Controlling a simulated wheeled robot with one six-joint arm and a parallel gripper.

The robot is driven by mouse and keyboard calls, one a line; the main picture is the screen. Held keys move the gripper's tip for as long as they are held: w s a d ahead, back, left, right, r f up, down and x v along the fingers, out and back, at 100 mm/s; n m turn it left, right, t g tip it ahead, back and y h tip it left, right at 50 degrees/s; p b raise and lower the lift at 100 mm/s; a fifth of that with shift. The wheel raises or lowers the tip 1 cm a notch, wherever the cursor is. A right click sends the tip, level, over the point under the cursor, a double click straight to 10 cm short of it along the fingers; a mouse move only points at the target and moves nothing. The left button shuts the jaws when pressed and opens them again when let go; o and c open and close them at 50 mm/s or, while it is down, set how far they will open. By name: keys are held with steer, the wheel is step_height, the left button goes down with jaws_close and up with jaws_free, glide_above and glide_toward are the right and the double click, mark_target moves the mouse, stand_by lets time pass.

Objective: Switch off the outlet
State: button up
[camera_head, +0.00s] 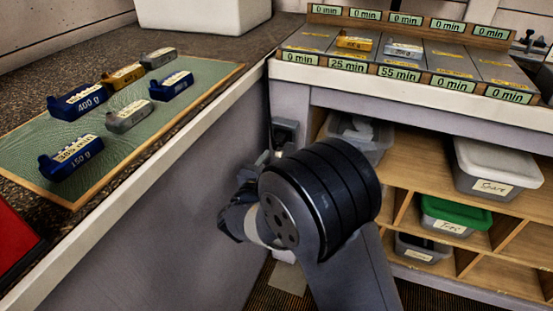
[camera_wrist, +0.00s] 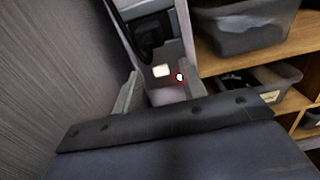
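The outlet (camera_head: 285,131) is a grey box low on the side wall between the two counters, partly hidden by my arm in the head view. In the wrist view the outlet (camera_wrist: 150,42) shows a dark recess, with a small white rectangle and a red-ringed white spot below it. I cannot tell whether the outlet is on or off. My gripper (camera_wrist: 160,88) is open, with its two fingers apart on either side of the outlet's lower part. Nothing is seen between the fingers except the outlet behind. Contact cannot be told. In the head view my wrist covers most of the gripper.
Left counter holds a green mat (camera_head: 190,78) with several labelled blocks. A rack (camera_head: 400,68) with minute labels stands on the right counter. Shelves below hold grey bins (camera_head: 357,140) and a green-lidded bin (camera_head: 455,212) close right of my arm. The counter edge (camera_head: 200,120) is close left.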

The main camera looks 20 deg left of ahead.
steer(key=shift+w+d, duration=0.1)
steer(key=shift+w, duration=0.9)
jaws_close()
